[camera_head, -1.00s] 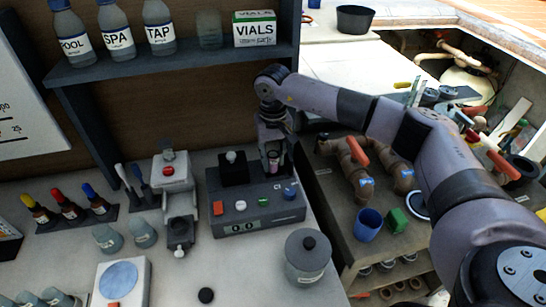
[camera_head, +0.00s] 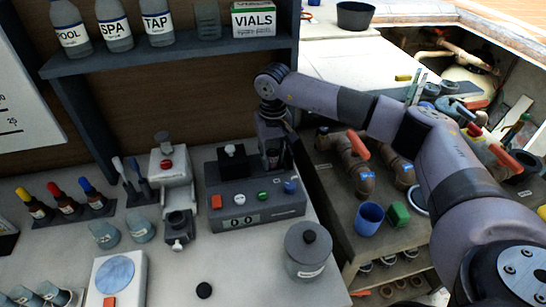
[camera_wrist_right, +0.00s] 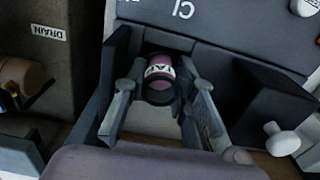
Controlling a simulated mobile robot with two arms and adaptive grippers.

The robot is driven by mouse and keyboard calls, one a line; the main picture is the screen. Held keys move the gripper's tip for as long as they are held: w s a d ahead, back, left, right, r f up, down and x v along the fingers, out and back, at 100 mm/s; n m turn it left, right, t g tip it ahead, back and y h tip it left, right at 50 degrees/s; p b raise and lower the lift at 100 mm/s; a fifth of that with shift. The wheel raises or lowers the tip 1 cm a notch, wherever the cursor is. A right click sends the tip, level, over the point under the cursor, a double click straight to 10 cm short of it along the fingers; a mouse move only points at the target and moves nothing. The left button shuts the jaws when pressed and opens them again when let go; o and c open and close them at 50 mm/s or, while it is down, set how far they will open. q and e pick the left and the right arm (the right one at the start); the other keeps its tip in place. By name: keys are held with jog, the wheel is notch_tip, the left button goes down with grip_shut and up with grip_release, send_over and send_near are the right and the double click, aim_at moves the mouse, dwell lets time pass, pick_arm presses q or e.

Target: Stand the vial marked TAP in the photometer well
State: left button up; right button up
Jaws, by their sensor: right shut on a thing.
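The vial (camera_wrist_right: 160,72), with pinkish contents, a dark cap and a white label reading upside down, partly legible as TAP, is between the fingers of my right gripper (camera_wrist_right: 162,98). My right gripper (camera_head: 273,160) is shut on it at the back right of the grey photometer (camera_head: 262,212). In the wrist view the vial is at a dark recess in the photometer's top. I cannot tell how deep its bottom sits; the fingers and housing hide it. The head view hides the vial. My left gripper is not in view.
A black block with a pale knob (camera_head: 232,160) stands on the photometer, left of the gripper. A lidded grey pot (camera_head: 308,250) stands front right. Brown pipes (camera_head: 355,165) lie right of the bench. Bottles (camera_head: 157,22) and a VIALS box (camera_head: 253,18) stand on the shelf.

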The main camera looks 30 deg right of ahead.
jog(key=shift+s+f, duration=0.35)
jog(key=shift+f, duration=0.3)
jog(key=shift+a, duration=0.1)
jog(key=o, duration=1.1)
jog(key=shift+w+a, duration=0.1)
jog(key=shift+a, duration=0.1)
jog(key=shift+d, duration=0.15)
jog(key=shift+w+d+r+p, duration=0.15)
jog(key=shift+r+p, duration=0.2)
jog(key=shift+r, duration=0.2)
jog(key=shift+w+d+r+p, duration=0.15)
jog(key=shift+r+p, duration=0.15)
jog(key=shift+r, duration=0.25)
notch_tip(320, 180, up, 5)
jog(key=shift+s+r+p, duration=0.1)
jog(key=shift+p, duration=0.95)
jog(key=shift+a, duration=0.1)
